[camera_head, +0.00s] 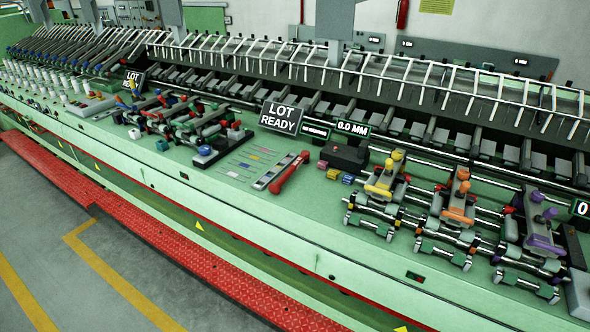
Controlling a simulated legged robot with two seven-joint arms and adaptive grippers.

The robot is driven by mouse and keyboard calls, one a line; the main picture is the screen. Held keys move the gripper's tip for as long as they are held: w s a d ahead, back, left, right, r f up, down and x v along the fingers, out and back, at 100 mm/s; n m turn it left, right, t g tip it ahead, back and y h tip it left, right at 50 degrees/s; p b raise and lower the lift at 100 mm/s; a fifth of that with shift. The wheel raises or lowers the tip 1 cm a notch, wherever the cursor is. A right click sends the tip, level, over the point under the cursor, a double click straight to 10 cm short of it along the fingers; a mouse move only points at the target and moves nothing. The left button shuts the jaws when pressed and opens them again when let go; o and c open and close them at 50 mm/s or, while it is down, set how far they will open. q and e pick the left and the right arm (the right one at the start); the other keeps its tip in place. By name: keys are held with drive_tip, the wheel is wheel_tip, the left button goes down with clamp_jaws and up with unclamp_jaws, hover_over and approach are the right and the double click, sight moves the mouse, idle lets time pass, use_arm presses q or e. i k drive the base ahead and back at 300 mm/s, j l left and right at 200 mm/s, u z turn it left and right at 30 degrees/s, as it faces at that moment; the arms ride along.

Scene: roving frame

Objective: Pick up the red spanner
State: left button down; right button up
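A red spanner (289,174) lies at a slant on the green machine bench (232,196), near the middle of the camera_head view. It is beside a flat grey bar-like tool (268,178) on its left. No gripper is near it, and neither of my grippers shows in this view.
Thin rods with coloured marks (240,165) lie left of the spanner. A "LOT READY" sign (281,117) stands behind, and a dark block (344,157) is to the right. Roller assemblies with coloured knobs (458,195) stand farther right. A red walkway (150,237) runs along the front.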

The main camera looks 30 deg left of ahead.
sight(274, 188)
drive_tip(key=i+j+u, duration=0.1)
drive_tip(key=i+j, duration=0.2)
drive_tip(key=i+j+u, duration=0.15)
drive_tip(key=i+j, duration=0.15)
drive_tip(key=i, duration=0.2)
drive_tip(key=i+j+u, duration=0.1)
drive_tip(key=i+j, duration=0.15)
drive_tip(key=i, duration=0.15)
